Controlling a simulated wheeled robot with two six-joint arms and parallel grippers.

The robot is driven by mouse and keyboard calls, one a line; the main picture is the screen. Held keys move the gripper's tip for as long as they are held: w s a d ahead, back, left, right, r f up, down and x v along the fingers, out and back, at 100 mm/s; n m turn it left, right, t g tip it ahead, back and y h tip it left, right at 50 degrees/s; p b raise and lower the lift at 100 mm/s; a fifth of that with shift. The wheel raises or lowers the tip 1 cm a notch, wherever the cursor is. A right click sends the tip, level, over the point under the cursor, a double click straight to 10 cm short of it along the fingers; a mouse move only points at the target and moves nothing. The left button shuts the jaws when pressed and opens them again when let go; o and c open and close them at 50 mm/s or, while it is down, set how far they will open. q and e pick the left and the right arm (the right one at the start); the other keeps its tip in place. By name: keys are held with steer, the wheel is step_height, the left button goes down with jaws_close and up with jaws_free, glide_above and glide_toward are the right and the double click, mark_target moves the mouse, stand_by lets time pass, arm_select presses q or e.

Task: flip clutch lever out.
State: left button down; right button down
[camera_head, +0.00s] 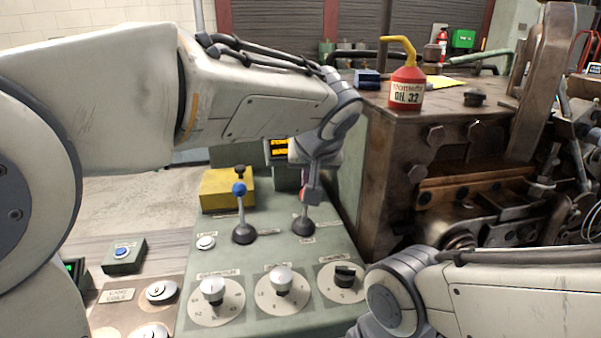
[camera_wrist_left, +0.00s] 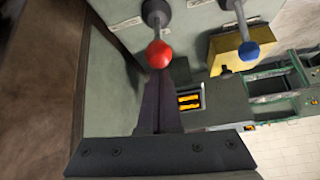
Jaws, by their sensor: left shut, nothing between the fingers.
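Two levers stand on the green control panel (camera_head: 265,265): one with a blue knob (camera_head: 239,189) and one with a red knob (camera_head: 302,195). The labels at their bases are too small to read, so I cannot tell which is the clutch lever. My left gripper (camera_head: 313,194) is shut and empty, its fingers beside the red knob and partly covering it. In the left wrist view the red knob (camera_wrist_left: 159,54) is just beyond the closed fingertips (camera_wrist_left: 158,82); I cannot tell whether they touch. The blue knob (camera_wrist_left: 249,50) stands apart to the right. My right gripper is out of view.
Three dials, including a black-knobbed one (camera_head: 344,275), sit in front of the levers. A yellow box (camera_head: 228,188) is behind the blue lever. The brown machine (camera_head: 395,160) rises close on the right, with a red oil can (camera_head: 406,88) on top.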

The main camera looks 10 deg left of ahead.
arm_select(q)
steer(key=shift+s+d+f, duration=0.15)
steer(key=shift+s, duration=0.2)
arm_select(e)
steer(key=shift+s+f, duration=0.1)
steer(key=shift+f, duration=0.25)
arm_select(q)
steer(key=shift+s+f, duration=0.1)
steer(key=shift+f, duration=0.05)
